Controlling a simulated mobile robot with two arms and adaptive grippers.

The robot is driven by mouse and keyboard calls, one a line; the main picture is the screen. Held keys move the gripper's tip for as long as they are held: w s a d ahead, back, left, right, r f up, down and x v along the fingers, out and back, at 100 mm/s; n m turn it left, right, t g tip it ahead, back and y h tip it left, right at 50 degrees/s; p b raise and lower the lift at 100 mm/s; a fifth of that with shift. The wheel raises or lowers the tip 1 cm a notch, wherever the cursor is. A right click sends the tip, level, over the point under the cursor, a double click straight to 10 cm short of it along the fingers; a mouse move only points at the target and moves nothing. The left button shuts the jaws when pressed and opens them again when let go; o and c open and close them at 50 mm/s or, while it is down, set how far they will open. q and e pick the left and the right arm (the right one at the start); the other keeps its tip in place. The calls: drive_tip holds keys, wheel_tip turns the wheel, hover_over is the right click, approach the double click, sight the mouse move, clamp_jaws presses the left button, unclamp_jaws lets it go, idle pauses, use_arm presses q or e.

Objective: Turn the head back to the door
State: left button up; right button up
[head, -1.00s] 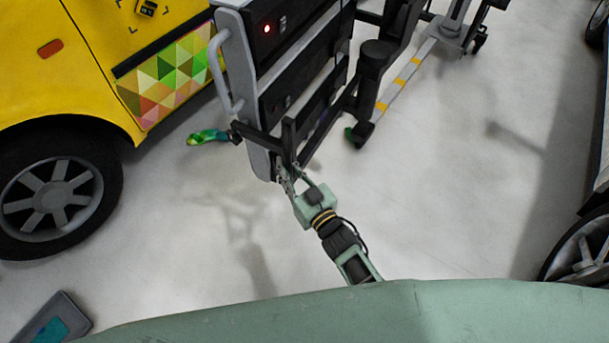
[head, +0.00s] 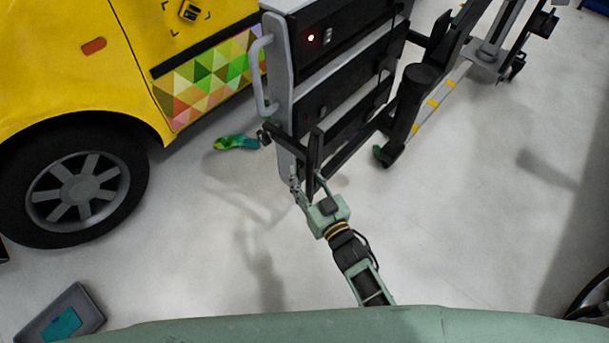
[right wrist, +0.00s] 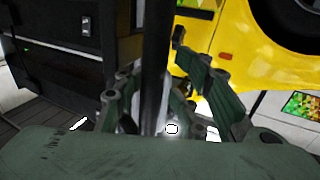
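The yellow vehicle's side panel (head: 85,70) fills the upper left of the head view, with a patch of coloured triangles (head: 208,82) on it. It also shows at the upper right of the right wrist view (right wrist: 228,42). My right gripper (head: 308,186) is at the lower end of a dark equipment cart (head: 340,75). In the right wrist view its fingers stand apart on either side of a dark upright post (right wrist: 156,60). Whether they press on it is unclear. My left gripper is not in view.
A green and teal object (head: 237,142) is beside the cart's lower left. A grey tray (head: 88,310) with a teal item lies at lower left. The vehicle's wheel (head: 80,190) is at left, another wheel (head: 592,300) at lower right. The floor between is mostly clear.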

drive_tip(key=shift+d, duration=0.15)
drive_tip(key=shift+s, duration=0.1)
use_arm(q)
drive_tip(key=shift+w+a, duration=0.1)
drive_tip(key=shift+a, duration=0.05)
use_arm(e)
drive_tip(key=v, duration=1.1)
drive_tip(key=shift+s+d, duration=0.2)
drive_tip(key=shift+s, duration=0.15)
